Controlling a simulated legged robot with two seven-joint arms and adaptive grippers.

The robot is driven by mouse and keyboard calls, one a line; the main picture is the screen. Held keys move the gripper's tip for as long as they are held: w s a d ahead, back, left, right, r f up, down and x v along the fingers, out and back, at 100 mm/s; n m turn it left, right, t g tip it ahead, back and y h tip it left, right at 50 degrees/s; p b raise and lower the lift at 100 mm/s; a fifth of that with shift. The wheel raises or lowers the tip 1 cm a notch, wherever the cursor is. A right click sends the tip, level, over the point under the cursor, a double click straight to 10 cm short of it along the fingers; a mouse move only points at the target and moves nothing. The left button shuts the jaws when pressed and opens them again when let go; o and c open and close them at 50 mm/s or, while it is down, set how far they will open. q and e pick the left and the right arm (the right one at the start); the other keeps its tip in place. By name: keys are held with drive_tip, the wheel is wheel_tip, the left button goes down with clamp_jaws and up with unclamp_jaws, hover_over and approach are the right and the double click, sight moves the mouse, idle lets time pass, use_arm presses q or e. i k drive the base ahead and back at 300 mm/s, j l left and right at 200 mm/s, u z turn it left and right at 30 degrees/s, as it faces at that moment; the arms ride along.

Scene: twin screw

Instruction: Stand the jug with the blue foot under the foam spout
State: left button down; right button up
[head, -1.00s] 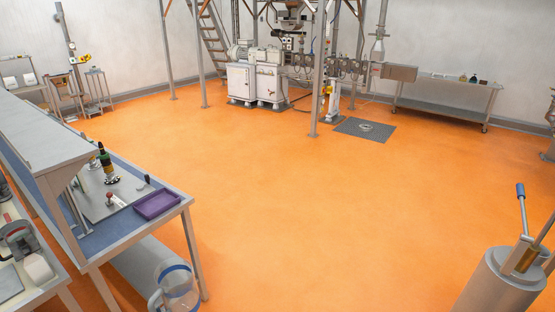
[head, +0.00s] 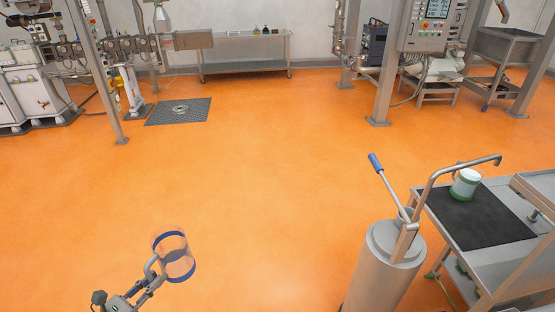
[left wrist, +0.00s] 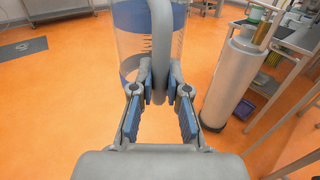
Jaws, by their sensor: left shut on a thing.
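The clear jug with blue bands at both ends (head: 181,268) is near the bottom left of the head view, held in the air over the orange floor. My left gripper (head: 152,276) is shut on its handle. In the left wrist view the jug (left wrist: 130,45) stands just beyond my fingers (left wrist: 160,88), its grey handle between them. A bent metal spout pipe (head: 450,163) arches from the steel cylinder at right over a black mat (head: 480,222). I take it for the foam spout. A white jug with a green foot (head: 466,184) stands on that mat. My right gripper is not in view.
The steel cylinder (head: 382,265) with a blue-tipped lever (head: 376,164) stands between my held jug and the matted bench (head: 455,240). Shelving edges the far right. The orange floor (head: 250,170) ahead is clear. Frame posts and machines stand at the back.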

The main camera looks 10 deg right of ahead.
sight(456, 217)
drive_tip(key=i+z, duration=0.1)
drive_tip(key=i, duration=0.45)
drive_tip(key=i+j+z, duration=0.15)
drive_tip(key=i, duration=0.4)
drive_tip(key=i+j+z, duration=0.1)
drive_tip(key=i, duration=0.5)
drive_tip(key=i+z, duration=0.2)
drive_tip(key=z, duration=0.25)
drive_tip(key=i+z, duration=0.15)
drive_tip(key=z, duration=0.25)
drive_tip(key=i+j+z, duration=0.15)
drive_tip(key=z, duration=0.3)
drive_tip(key=i+j+z, duration=0.15)
drive_tip(key=z, duration=0.3)
drive_tip(key=i+j+z, duration=0.1)
drive_tip(key=z, duration=0.3)
drive_tip(key=i+j+z, duration=0.1)
drive_tip(key=z, duration=0.3)
drive_tip(key=i+j+z, duration=0.1)
drive_tip(key=z, duration=0.3)
drive_tip(key=j+z, duration=0.5)
drive_tip(key=z, duration=0.3)
drive_tip(key=i+j+z, duration=0.1)
drive_tip(key=i+z, duration=0.2)
drive_tip(key=i, duration=0.2)
